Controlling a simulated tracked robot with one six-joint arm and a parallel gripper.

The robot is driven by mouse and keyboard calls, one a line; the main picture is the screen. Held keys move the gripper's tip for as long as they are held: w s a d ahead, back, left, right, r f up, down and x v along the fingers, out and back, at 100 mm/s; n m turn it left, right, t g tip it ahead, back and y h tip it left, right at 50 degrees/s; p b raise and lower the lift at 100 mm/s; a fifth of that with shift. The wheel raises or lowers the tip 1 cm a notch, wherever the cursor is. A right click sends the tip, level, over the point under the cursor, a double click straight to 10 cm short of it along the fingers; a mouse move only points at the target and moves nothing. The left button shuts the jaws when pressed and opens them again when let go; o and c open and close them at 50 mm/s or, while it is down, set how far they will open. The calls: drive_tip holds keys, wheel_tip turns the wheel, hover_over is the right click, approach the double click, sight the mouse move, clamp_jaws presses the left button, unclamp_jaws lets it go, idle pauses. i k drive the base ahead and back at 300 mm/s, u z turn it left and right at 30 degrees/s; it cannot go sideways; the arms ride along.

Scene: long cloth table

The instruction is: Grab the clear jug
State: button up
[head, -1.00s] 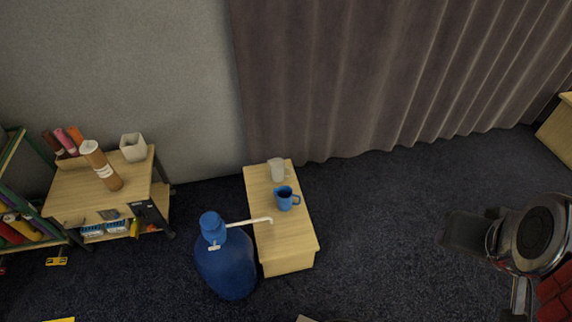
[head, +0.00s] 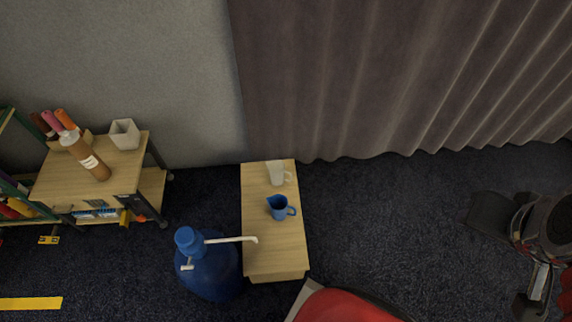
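The clear jug (head: 276,174) stands upright at the far end of a small wooden table (head: 272,250), with its handle toward the right. It looks whitish and see-through. A blue jug (head: 279,208) stands just in front of it, apart from it, with its handle also to the right. Part of my arm (head: 545,230) shows at the right edge, well away from the table. My gripper's fingertips cannot be made out, so its opening is unclear. Nothing touches the clear jug.
A large blue water bottle with a pump (head: 210,268) stands left of the table, its white spout reaching over the tabletop. A wooden cart (head: 120,165) stands at the left. A red-topped object (head: 345,306) is at the bottom. Dark carpet right of the table is clear.

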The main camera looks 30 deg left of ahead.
sight(276, 169)
drive_tip(key=i, duration=2.5)
drive_tip(key=u, duration=3.1)
